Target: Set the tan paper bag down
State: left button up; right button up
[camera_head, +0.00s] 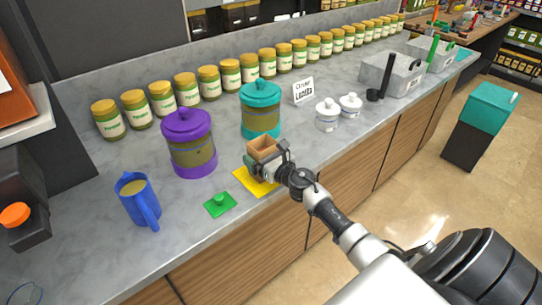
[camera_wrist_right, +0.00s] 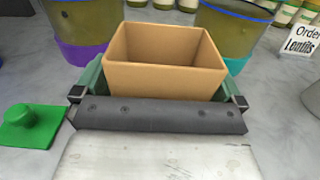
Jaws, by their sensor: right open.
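The tan paper bag (camera_head: 262,148), an open-topped box shape, stands upright at the counter's front edge, over the yellow mat (camera_head: 244,181). In the right wrist view the bag (camera_wrist_right: 165,82) is empty inside. My right gripper (camera_head: 265,163) is open, with its green fingers on either side of the bag; it also shows in the right wrist view (camera_wrist_right: 160,88). Whether the fingers touch the bag is hard to tell. The bag's base is hidden by the gripper. My left gripper is out of view.
A purple-lidded canister (camera_head: 190,143) and a teal-lidded canister (camera_head: 261,108) stand behind the bag. A green knobbed lid (camera_head: 220,205) and a blue pitcher (camera_head: 138,200) are to the left. A sign (camera_head: 303,91) and white jars (camera_head: 327,115) are to the right.

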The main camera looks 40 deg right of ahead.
jog(key=shift+s+d+b, duration=0.5)
jog(key=shift+s+b, duration=0.35)
jog(key=shift+s, duration=5.15)
jog(key=s+f+m+g+h, duration=0.1)
jog(key=s+f+m+g, duration=0.4)
jog(key=f, duration=0.6)
jog(key=s+a+f+m+h, duration=0.1)
jog(key=s+f+m, duration=0.3)
jog(key=f+m, duration=0.5)
jog(key=s+f+m+g+h, duration=0.1)
jog(key=s+f+m+g, duration=0.3)
jog(key=f, duration=0.8)
jog(key=s+a+f+m+g, duration=0.2)
jog(key=s+a+f+m, duration=0.2)
jog(key=s, duration=0.5)
jog(key=s+a+f+m+g+y, duration=0.1)
jog(key=s+a+f+m+g, duration=0.2)
jog(key=s, duration=0.7)
jog(key=s+a+f+m+g, duration=0.3)
jog(key=s+a+f+m, duration=0.4)
jog(key=s+f+m, duration=0.2)
jog(key=shift+s+f+y, duration=0.2)
jog(key=shift+f+y, duration=0.2)
jog(key=shift+f, duration=0.2)
